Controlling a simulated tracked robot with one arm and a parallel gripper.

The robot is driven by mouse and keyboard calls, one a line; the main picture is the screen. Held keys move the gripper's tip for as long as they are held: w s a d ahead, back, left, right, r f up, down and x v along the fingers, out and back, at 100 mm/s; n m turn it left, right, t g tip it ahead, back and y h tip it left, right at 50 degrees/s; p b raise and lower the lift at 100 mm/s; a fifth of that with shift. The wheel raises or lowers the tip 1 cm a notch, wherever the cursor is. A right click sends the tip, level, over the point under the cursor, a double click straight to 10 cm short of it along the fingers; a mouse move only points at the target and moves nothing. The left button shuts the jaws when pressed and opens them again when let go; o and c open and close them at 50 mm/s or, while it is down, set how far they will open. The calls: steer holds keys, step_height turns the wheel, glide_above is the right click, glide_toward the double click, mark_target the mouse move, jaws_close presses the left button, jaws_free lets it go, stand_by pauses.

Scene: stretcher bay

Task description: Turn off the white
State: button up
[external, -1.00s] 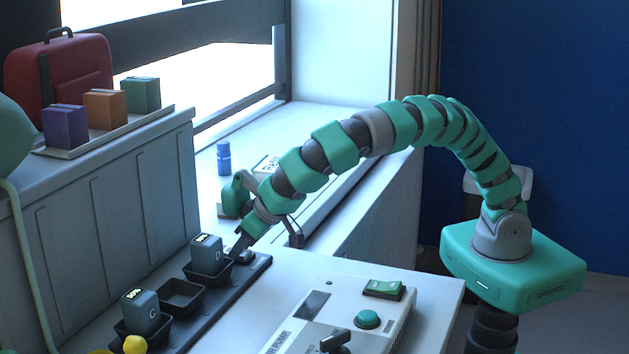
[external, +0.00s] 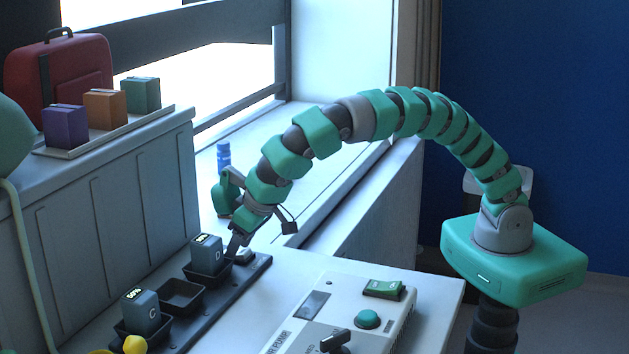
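My gripper (external: 237,244) is at the far end of the dark charging strip (external: 235,290), with its dark fingertips pointing down. The fingers overlap in this view, so I cannot tell how far apart they are. A small whitish switch or block (external: 243,256) sits on the strip's far end, just below and right of the fingertips. I cannot tell whether they touch it, or its on or off state. A white pump unit (external: 345,310) stands on the table, with a green rocker switch (external: 384,290), a round green button (external: 367,319) and a dark knob (external: 335,341).
Battery D (external: 206,252) and battery C (external: 141,311) sit in strip cups, with an empty cup (external: 181,297) between them. A blue bottle (external: 223,156) stands on the sill. A tray (external: 110,134) with boxes and a red case (external: 62,80) are on the left cabinet.

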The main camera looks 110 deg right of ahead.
steer(key=shift+r, duration=0.1)
steer(key=p+v, duration=0.1)
steer(key=v, duration=1.2)
steer(key=shift+s+a+r, duration=0.15)
steer(key=shift+r, duration=0.05)
steer(key=s+d+r+n+t, duration=0.2)
steer(key=s+r+t, duration=0.1)
steer(key=r, duration=0.7)
steer(key=s+d+r+n+t, duration=0.2)
steer(key=s+r, duration=0.2)
steer(key=r, duration=0.6)
steer(key=s+r+n+t+y, duration=0.3)
steer(key=s+r+n+t, duration=0.2)
steer(key=s+r, duration=1.1)
steer(key=shift+s+d+r+t+y, duration=0.25)
steer(key=shift+r+t, duration=0.25)
steer(key=shift+t, duration=0.4)
